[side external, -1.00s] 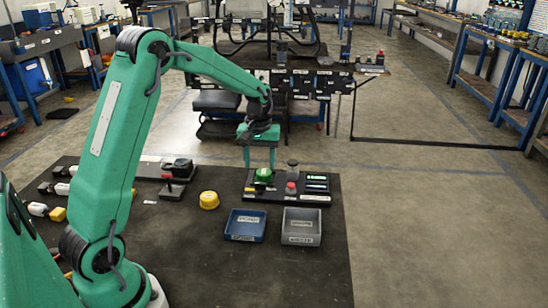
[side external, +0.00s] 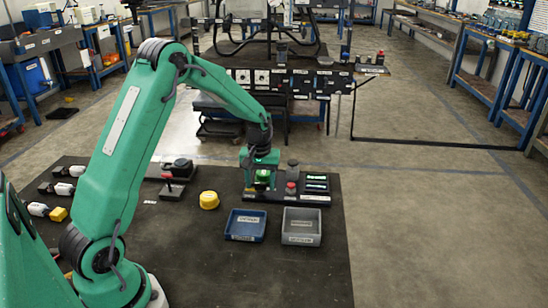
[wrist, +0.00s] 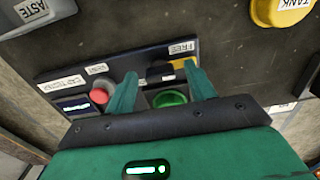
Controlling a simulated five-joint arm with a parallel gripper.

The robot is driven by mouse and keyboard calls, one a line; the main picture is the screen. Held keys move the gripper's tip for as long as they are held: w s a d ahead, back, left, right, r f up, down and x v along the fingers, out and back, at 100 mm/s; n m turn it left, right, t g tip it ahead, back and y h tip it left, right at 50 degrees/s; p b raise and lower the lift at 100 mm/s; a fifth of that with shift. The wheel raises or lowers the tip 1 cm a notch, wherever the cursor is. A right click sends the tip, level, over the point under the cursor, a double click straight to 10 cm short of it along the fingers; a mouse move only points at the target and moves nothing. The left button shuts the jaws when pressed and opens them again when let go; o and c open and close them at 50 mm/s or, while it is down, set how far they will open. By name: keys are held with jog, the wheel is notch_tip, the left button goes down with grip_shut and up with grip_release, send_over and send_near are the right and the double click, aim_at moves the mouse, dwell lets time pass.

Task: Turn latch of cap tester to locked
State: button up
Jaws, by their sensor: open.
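The cap tester (side external: 312,198) is a dark panel on the table, below my gripper in the side view. In the wrist view the tester (wrist: 62,74) carries a green round part (wrist: 170,98), a red button (wrist: 102,92) and a small display (wrist: 75,104). A black part with a yellow end, seemingly the latch (wrist: 160,73), lies by a "FREE" label (wrist: 182,47). My gripper (wrist: 159,70) is open, its fingers on either side of the black part, the right one close to the yellow end. Contact cannot be told. In the side view my gripper (side external: 260,186) points down.
A blue bin (side external: 245,226) and a grey bin (side external: 302,226) stand in front of the tester. A yellow round cap (side external: 209,200) sits to its left. A grey jar (side external: 292,168) stands behind the red button. The table front is clear.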

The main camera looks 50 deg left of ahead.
jog(key=c, duration=1)
jog(key=shift+m, duration=0.5)
jog(key=m, duration=0.3)
jog(key=shift+m, duration=0.3)
jog(key=m, duration=1.3)
jog(key=shift+m, duration=0.3)
